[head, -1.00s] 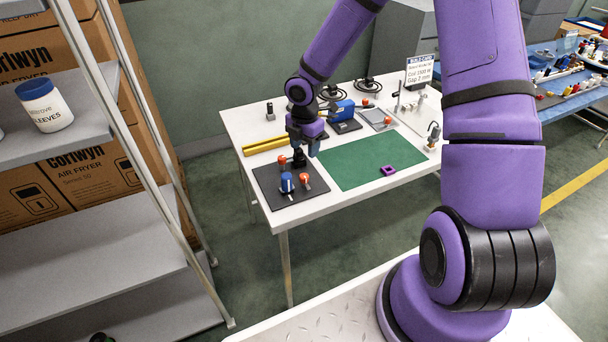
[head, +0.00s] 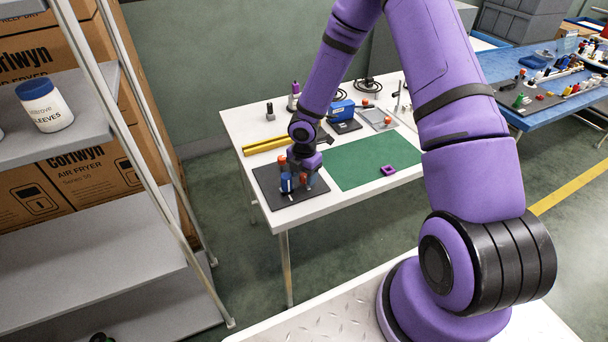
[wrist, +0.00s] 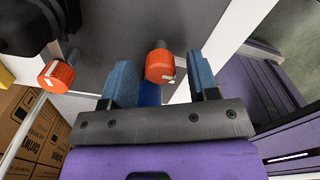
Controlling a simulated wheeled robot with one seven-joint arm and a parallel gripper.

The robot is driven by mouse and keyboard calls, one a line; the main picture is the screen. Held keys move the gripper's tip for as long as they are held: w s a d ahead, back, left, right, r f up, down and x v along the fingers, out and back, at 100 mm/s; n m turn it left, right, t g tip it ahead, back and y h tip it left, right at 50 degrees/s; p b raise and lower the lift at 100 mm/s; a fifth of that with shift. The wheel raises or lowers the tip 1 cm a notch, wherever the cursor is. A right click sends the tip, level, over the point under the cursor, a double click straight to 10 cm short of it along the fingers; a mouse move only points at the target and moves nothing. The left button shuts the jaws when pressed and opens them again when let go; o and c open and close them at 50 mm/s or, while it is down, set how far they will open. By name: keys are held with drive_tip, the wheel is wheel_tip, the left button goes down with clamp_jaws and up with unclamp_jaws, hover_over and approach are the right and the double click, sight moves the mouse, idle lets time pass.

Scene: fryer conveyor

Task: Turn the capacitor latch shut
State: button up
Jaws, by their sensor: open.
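Two orange knobs, each with a white mark on the cap, stand on a dark mat (head: 265,180). I cannot tell from their looks which one is the capacitor latch. In the wrist view one orange knob (wrist: 160,66) is between the two blue fingers of my gripper (wrist: 160,75), with a gap to each finger. The other orange knob (wrist: 57,76) is outside the left finger. A blue part (wrist: 150,93) shows low between the fingers, mostly hidden. In the head view a blue part (head: 287,184) is beside my gripper (head: 304,178), which is open low over the mat.
A black part (wrist: 35,25) is close on the left in the wrist view. A green mat (head: 375,160) with a purple square ring (head: 388,170) lies to the right. A yellow bar (head: 265,146) and a blue device (head: 341,110) are behind. A shelf rack stands left.

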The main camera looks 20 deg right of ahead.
drive_tip(key=c, duration=0.9)
drive_tip(key=shift+c, duration=0.2)
drive_tip(key=shift+m, duration=0.3)
drive_tip(key=m, duration=0.8)
drive_tip(key=shift+m, duration=0.4)
drive_tip(key=m, duration=0.4)
drive_tip(key=shift+m, duration=2.2)
